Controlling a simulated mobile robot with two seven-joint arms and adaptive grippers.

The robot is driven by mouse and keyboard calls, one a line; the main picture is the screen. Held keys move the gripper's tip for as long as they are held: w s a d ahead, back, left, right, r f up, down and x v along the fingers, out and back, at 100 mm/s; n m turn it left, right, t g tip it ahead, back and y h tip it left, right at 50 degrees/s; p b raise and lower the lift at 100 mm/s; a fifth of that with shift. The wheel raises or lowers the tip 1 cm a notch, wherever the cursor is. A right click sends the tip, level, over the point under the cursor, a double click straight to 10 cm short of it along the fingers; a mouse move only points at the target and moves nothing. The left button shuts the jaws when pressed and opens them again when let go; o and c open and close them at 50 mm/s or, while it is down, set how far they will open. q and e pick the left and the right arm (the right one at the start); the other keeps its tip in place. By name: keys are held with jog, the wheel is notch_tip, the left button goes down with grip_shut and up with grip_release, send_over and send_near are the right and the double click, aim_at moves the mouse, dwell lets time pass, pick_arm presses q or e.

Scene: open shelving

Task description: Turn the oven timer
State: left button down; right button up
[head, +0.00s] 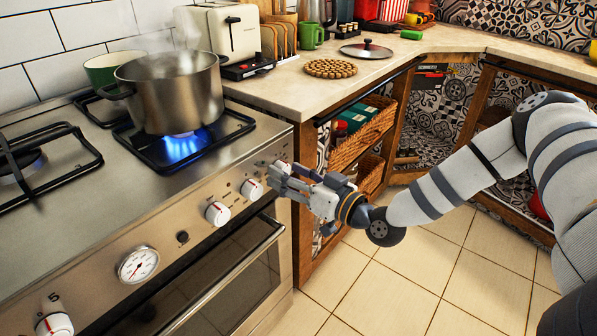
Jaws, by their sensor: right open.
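The stainless steel oven (100,230) fills the left of the head view. Its slanted front panel carries a round white dial with a needle (138,264), a white and red knob (217,213), another such knob (252,188) at the right end, and a larger knob (54,325) at the lower left. I cannot read which one is the timer. My right gripper (274,178) reaches in from the right, open, with its fingertips close to the right-end knob. I cannot tell whether they touch it. My left gripper is not in view.
A steaming pot (171,92) stands over a lit blue flame (183,147). The oven door handle (235,268) juts out below the knobs. A wooden counter unit (305,205) with wicker baskets (357,143) stands right of the oven. The tiled floor (400,285) is clear.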

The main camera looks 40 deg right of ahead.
jog(key=s+d, duration=0.2)
jog(key=s, duration=0.9)
jog(key=shift+s+r, duration=0.15)
jog(key=shift+s, duration=0.05)
jog(key=s+a+f+g+y+p, duration=0.1)
jog(key=s+a+f+g+y, duration=0.1)
jog(key=s+a+f+g, duration=0.5)
jog(key=s+a+f+g+y+p, duration=0.1)
jog(key=s+a+f+g+p, duration=0.15)
jog(key=a+f, duration=0.4)
jog(key=s+a+f+g+h+p, duration=0.1)
jog(key=s+a+g, duration=0.15)
jog(key=s, duration=0.45)
jog(key=s+a+f+g+h, duration=0.1)
jog(key=s+g, duration=0.3)
jog(key=s, duration=0.3)
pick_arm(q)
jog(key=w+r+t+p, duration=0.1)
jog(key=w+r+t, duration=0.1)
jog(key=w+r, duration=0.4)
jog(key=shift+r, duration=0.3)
pick_arm(e)
jog(key=s+d+g+h, duration=0.3)
jog(key=s+d+h, duration=0.1)
jog(key=s, duration=0.6)
jog(key=shift+s+d+g, duration=0.3)
jog(key=shift+d+g, duration=0.1)
jog(key=shift+d, duration=0.1)
